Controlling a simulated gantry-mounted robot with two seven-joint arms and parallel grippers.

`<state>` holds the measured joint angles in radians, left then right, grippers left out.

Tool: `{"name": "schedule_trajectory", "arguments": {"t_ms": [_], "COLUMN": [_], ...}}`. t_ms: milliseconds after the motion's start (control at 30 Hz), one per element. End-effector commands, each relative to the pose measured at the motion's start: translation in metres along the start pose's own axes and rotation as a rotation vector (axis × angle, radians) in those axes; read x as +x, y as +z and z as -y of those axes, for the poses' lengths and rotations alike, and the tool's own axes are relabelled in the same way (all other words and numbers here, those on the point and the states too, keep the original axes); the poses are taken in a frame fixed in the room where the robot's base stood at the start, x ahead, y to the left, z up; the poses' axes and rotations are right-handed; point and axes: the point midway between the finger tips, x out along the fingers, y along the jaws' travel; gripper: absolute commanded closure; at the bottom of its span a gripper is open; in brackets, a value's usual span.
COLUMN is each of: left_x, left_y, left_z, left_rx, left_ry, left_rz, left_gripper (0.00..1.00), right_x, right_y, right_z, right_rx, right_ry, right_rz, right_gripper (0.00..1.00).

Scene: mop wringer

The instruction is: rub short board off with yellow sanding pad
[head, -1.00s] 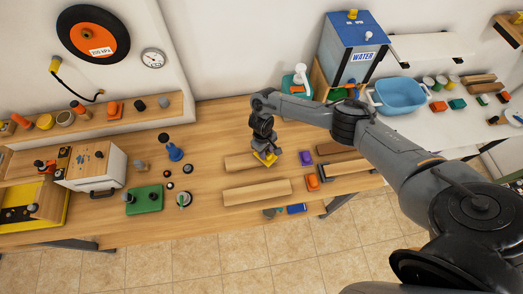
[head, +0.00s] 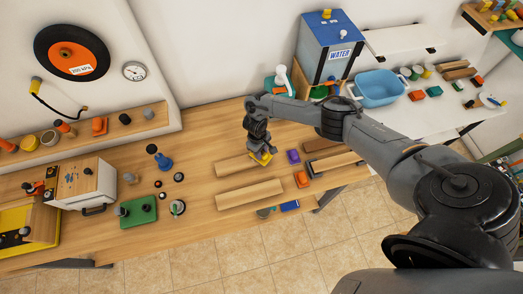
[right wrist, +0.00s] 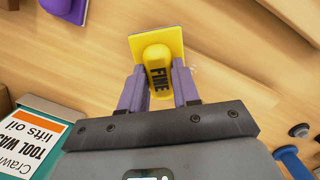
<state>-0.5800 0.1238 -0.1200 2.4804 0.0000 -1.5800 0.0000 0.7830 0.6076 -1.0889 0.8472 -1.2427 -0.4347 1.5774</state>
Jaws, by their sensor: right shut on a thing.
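The yellow sanding pad (head: 263,158), marked FINE in the right wrist view (right wrist: 157,48), is in my right gripper (head: 258,151). The purple fingers (right wrist: 160,88) are shut on its grip from both sides. The pad is at the right end of the shorter pale board (head: 233,166), which lies on the bench; whether it presses on the wood I cannot tell. The arm and pad hide part of that board. A longer pale board (head: 249,194) lies in front of it. My left gripper is not in view.
A purple block (head: 293,156) and an orange block (head: 301,179) sit just right of the pad. More boards (head: 335,161) lie beyond them. A green pad (head: 138,211) and a blue-topped piece (head: 160,161) stand left. A blue basin (head: 378,88) is far right.

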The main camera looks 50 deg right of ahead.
Motion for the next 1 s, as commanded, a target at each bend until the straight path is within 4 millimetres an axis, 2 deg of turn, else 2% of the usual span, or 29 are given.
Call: {"name": "schedule_trajectory", "arguments": {"t_ms": [300, 567, 1000], "left_x": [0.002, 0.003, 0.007], "left_y": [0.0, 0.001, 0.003], "left_z": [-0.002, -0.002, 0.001], "left_rx": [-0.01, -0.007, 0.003], "left_ry": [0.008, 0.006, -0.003], "left_rz": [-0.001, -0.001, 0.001], "left_gripper": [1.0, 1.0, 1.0], "right_x": [-0.001, -0.002, -0.007], "right_y": [-0.013, -0.018, -0.034], "right_z": [0.024, 0.031, 0.054], "right_rx": [-0.003, -0.004, -0.003], "right_ry": [-0.006, -0.005, -0.004], "right_rz": [0.0, -0.001, -0.002], "right_gripper": [1.0, 1.0, 1.0]}}
